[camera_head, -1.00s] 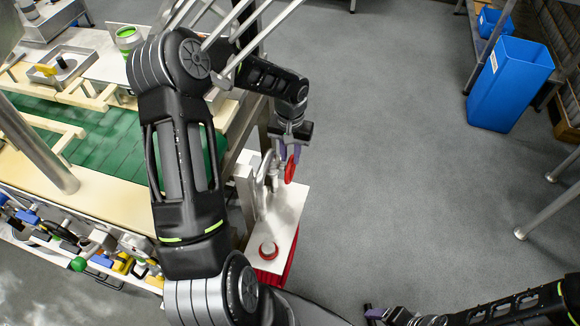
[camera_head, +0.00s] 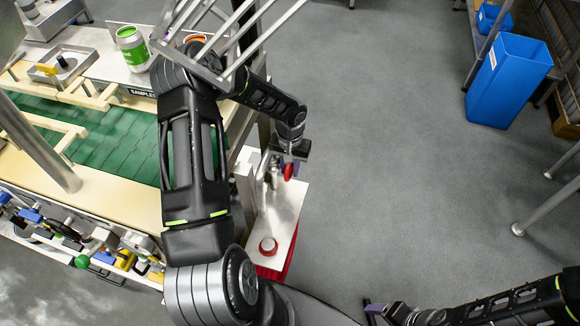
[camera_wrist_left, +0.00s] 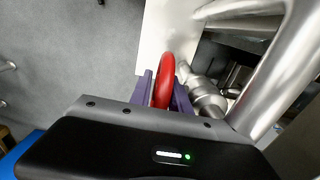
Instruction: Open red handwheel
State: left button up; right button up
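The red handwheel (camera_head: 288,172) sits on metal pipework above the white top of a small stand beside the conveyor. It shows as a narrow red rim, partly hidden by my left gripper (camera_head: 291,164). In the left wrist view the handwheel (camera_wrist_left: 165,78) lies between the two purple fingers of my left gripper (camera_wrist_left: 164,92). The fingers appear closed on both sides of its rim. My right gripper (camera_head: 372,308) is at the lower edge of the head view, away from the handwheel; its finger opening is unclear.
The green conveyor (camera_head: 110,135) and a green-white can (camera_head: 132,48) are at left. A blue bin (camera_head: 507,82) stands at upper right. Grey floor (camera_head: 400,170) is open between.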

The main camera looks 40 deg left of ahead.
pick_arm(q)
jog(key=shift+c, duration=0.3)
grip_shut()
jog(key=shift+f+t+b, duration=0.2)
jog(key=shift+t+b, duration=0.1)
jog(key=shift+b, duration=0.75)
jog(key=t+b, duration=0.1)
jog(key=b, duration=0.4)
jog(key=t+y+b, duration=0.1)
jog(key=b, duration=0.5)
jog(key=f+t+b, duration=0.1)
jog(key=t+b, duration=0.1)
jog(key=b, duration=0.3)
jog(key=shift+w+y, duration=0.15)
jog(key=shift+y, duration=0.15)
jog(key=t+b, duration=0.1)
jog(key=b, duration=0.7)
jog(key=r+t+y+b, duration=0.1)
jog(key=t+b, duration=0.1)
jog(key=b, duration=0.6)
jog(key=shift+t, duration=0.3)
jog(key=shift+r+b, duration=0.25)
jog(key=shift+b, duration=0.3)
